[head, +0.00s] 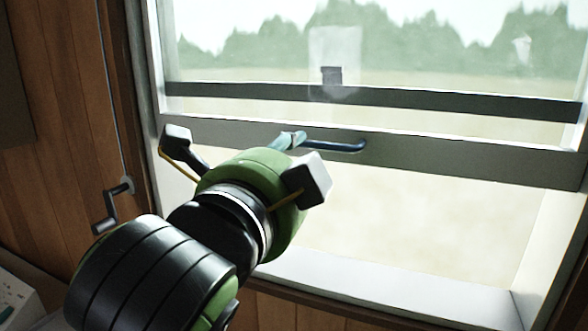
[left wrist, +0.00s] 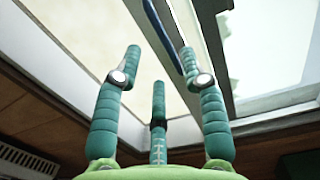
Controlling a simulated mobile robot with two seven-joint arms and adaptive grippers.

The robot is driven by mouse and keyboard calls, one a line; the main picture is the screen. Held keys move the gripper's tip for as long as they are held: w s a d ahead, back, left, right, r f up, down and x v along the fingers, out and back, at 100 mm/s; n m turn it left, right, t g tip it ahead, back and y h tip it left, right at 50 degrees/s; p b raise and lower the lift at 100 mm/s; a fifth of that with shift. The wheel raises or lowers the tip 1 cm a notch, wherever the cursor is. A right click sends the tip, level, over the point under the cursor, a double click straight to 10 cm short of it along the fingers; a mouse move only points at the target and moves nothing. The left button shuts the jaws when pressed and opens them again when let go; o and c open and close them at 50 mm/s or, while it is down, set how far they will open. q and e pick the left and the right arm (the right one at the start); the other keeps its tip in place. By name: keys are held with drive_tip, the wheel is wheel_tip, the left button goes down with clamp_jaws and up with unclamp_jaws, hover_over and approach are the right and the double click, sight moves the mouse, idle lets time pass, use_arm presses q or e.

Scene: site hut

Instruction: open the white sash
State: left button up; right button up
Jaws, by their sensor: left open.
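The white sash (head: 455,155) fills the upper part of the window in the head view; its bottom rail looks grey in this light. A dark blue bar handle (head: 335,146) is on the rail, and it also shows in the left wrist view (left wrist: 160,28). My left gripper (head: 291,140) is at the handle's left end, with its palm hiding part of the rail. In the left wrist view its teal fingers (left wrist: 160,70) are spread and empty, with the handle beyond them, between the two outer fingertips. Contact cannot be told. My right gripper is out of view.
Below the rail is a pale open-looking area above the white sill (head: 390,290). A dark horizontal bar (head: 420,102) crosses above the rail. A crank (head: 112,205) with a cord is on the wooden wall at left. A white object (head: 25,300) sits at lower left.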

sight(316, 148)
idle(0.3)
use_arm(q)
drive_tip(key=w+m+g+h+p, duration=0.1)
drive_tip(key=w+h+p, duration=0.1)
drive_tip(key=p, duration=0.1)
drive_tip(key=w+d+m+g+h+p, duration=0.1)
drive_tip(key=w+g+h+p, duration=0.1)
drive_tip(key=p, duration=0.2)
drive_tip(key=w+d+m+g+h+p, duration=0.1)
drive_tip(key=w+m+g+p, duration=0.1)
drive_tip(key=p, duration=0.1)
drive_tip(key=shift+d+r+h, duration=0.1)
drive_tip(key=shift+r+h, duration=0.1)
drive_tip(key=shift+h, duration=0.2)
drive_tip(key=shift+w+d+f+p, duration=0.2)
drive_tip(key=shift+w+d+p, duration=0.1)
drive_tip(key=shift+d, duration=0.05)
